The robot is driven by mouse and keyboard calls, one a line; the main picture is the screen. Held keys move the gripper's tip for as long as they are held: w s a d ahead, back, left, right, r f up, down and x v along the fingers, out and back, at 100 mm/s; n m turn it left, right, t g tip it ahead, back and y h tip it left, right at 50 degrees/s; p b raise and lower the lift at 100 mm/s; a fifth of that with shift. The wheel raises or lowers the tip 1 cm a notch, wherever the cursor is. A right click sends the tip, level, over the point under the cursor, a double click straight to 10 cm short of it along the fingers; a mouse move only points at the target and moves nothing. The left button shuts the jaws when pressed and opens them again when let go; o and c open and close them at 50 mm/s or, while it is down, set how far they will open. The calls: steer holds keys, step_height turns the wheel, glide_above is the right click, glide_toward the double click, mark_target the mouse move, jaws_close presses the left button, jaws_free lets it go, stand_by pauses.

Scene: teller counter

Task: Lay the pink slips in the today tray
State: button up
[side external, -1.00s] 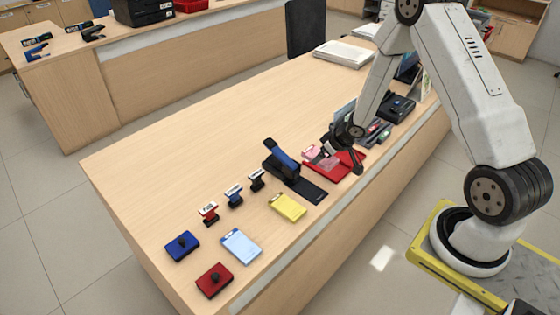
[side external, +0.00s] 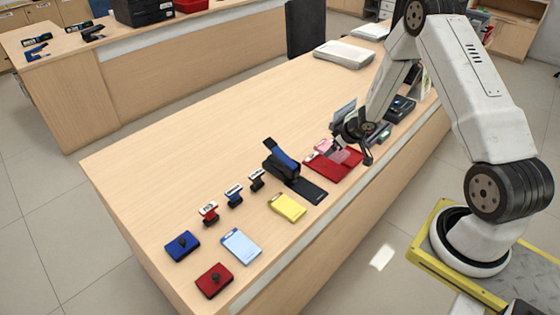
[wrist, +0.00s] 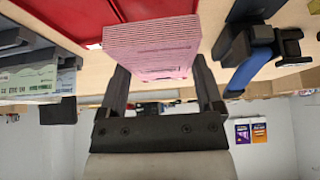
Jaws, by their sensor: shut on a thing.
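A stack of pink slips (wrist: 152,48) is held between the two fingers of my gripper (wrist: 165,85). In the side external view the pink slips (side external: 341,157) show beside my gripper (side external: 352,148), partly covered by it. They appear to be over or near a flat red tray (side external: 322,169) on the counter. The red tray also shows behind the slips in the wrist view (wrist: 62,18). I cannot tell whether the slips touch the tray, and no today label is legible.
A yellow pad (side external: 288,207), a light blue pad (side external: 241,245), several stamps and ink pads lie toward the near left. Other desk items (side external: 401,106) stand to the right. The counter's far left is clear.

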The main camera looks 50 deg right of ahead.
mark_target(327, 167)
steer(key=shift+f, duration=3.1)
steer(key=o, duration=1.2)
steer(key=shift+r, duration=0.15)
steer(key=shift+r, duration=2.8)
